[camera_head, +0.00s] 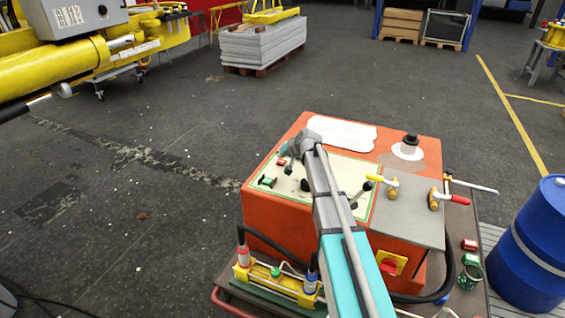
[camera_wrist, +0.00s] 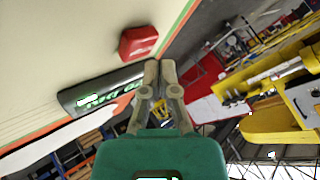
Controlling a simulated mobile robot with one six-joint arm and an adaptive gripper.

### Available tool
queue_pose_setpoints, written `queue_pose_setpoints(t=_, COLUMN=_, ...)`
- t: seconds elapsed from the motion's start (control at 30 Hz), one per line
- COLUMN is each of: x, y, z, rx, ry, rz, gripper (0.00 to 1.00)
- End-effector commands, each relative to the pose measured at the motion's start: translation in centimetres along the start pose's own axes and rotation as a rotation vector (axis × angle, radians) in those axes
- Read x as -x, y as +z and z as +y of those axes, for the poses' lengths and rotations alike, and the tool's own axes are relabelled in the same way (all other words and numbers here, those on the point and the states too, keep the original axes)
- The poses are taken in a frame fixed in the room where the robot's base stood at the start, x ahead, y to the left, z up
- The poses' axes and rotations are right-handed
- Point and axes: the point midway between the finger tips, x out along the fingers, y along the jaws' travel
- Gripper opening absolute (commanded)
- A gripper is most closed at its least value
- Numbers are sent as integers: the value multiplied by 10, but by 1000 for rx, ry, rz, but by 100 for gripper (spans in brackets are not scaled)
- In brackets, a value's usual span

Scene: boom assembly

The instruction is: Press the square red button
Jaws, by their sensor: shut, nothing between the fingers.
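The square red button (camera_head: 281,162) sits on the pale, green-edged panel (camera_head: 340,172) on top of the orange box. It shows larger in the wrist view (camera_wrist: 138,43), near the panel's edge. My gripper (camera_wrist: 160,64) has its fingers together with nothing between them. In the wrist view the fingertips lie just below and to the right of the red button. I cannot tell whether they touch it. In the head view my wrist and arm cover part of the panel, and the fingertips are hard to make out beside the button.
A dark and green fitting with lettering (camera_wrist: 100,92) is close by the fingers; a green one (camera_head: 267,182) shows on the panel. A blue barrel (camera_head: 535,245) is farther right. The floor left of the box is clear.

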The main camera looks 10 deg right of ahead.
Motion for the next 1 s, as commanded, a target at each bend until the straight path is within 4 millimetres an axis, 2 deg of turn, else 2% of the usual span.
queue_pose_setpoints(t=1.0, x=-7, y=3, z=4, rx=1, ry=0, rz=0, gripper=0)
